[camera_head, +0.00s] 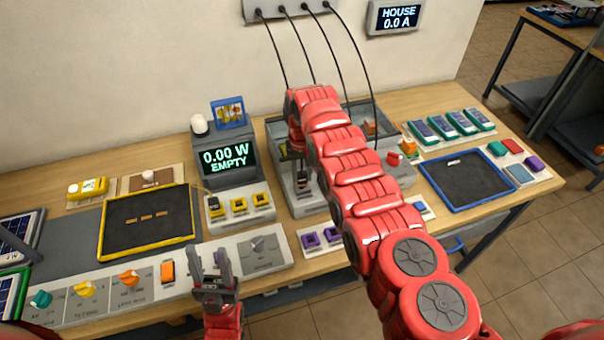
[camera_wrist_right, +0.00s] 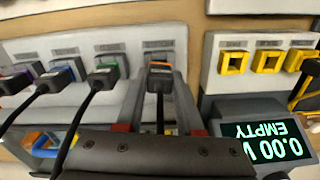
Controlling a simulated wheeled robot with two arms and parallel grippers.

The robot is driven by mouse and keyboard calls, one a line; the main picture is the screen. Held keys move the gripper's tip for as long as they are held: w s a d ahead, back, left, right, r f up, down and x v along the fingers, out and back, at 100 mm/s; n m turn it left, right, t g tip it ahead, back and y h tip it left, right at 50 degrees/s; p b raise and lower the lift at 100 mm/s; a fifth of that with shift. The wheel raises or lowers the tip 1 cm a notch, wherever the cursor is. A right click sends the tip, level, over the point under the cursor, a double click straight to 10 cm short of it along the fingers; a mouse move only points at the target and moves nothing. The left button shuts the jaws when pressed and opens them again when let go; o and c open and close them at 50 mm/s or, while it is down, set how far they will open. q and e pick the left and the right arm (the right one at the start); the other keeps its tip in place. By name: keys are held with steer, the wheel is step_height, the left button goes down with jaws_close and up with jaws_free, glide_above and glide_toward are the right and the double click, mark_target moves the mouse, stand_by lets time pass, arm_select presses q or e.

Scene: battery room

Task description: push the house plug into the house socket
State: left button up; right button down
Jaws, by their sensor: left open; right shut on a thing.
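My right gripper (camera_wrist_right: 150,115) is shut on a black plug (camera_wrist_right: 160,80) with a black cable, at the orange-rimmed socket (camera_wrist_right: 158,65) of a pale socket strip (camera_wrist_right: 110,42). I take this to be the house plug; the label is too small to read. I cannot tell how deep it sits. In the head view the right gripper (camera_head: 297,165) is over the strip (camera_head: 308,203), partly hidden by my red arm. My left gripper (camera_head: 215,285) is open and empty, in front of the bench's control panel.
Several black plugs (camera_wrist_right: 62,75) sit along the strip beside the held one, their cables close by. A yellow-socket block (camera_head: 240,207) and a display reading 0.00 W EMPTY (camera_head: 228,160) stand to the left. The wall display (camera_head: 398,17) reads HOUSE 0.0 A.

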mark_target(302, 173)
steer(key=shift+f+b, duration=0.6)
steer(key=shift+f, duration=0.05)
steer(key=c, duration=0.8)
jaws_free()
steer(key=shift+r, duration=0.1)
steer(key=shift+r+p, duration=1.3)
steer(key=shift+r, duration=0.35)
step_height(302, 173, up, 2)
steer(key=shift+p, duration=0.4)
steer(key=shift+r, duration=2.8)
